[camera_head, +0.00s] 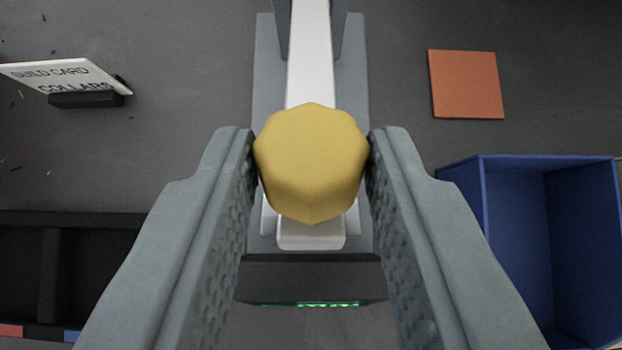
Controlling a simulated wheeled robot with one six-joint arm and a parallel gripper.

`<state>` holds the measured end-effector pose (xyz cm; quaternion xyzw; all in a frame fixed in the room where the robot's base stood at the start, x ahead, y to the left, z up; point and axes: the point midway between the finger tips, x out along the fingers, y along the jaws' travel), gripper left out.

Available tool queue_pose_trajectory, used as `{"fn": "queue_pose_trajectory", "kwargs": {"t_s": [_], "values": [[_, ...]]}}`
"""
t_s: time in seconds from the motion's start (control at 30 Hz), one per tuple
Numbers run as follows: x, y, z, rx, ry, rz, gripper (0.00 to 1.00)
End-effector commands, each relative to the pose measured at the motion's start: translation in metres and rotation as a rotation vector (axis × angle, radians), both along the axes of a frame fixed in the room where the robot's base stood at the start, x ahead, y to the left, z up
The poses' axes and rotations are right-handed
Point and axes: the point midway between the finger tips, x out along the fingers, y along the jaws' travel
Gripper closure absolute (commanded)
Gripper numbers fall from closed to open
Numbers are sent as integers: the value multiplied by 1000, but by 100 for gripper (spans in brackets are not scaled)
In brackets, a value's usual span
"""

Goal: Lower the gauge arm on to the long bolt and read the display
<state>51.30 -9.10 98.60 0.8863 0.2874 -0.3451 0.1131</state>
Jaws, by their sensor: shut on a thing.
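My gripper (311,165) is shut on a yellow faceted knob (311,160), one finger on each side of it. The knob sits over the white gauge arm (311,60), which runs from the top of the view down under it. A grey gauge base (267,80) lies beneath the arm. The dark display housing (310,272) is just below the arm's near end. Green characters on the display (328,304) show only edge-on and cannot be read. No long bolt can be seen; the knob and arm hide what is under them.
A blue open bin (485,225) stands at the right. An orange square pad (466,84) lies at the upper right. A card reading "BUILD CARD COLLARS" (62,75) stands at the upper left. A black compartment tray (85,222) is at the lower left.

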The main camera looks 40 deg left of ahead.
Motion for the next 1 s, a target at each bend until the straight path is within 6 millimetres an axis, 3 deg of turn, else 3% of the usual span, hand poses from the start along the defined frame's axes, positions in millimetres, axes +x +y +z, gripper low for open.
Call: {"fn": "queue_pose_trajectory", "kwargs": {"t_s": [0.33,0.87,0.9,1.0], "values": [[-12,-8,-27,1,5,-1,100],[-13,-10,-31,0,5,1,100],[-13,-10,-31,0,5,1,69],[-13,-10,-31,0,5,0,49]]}}
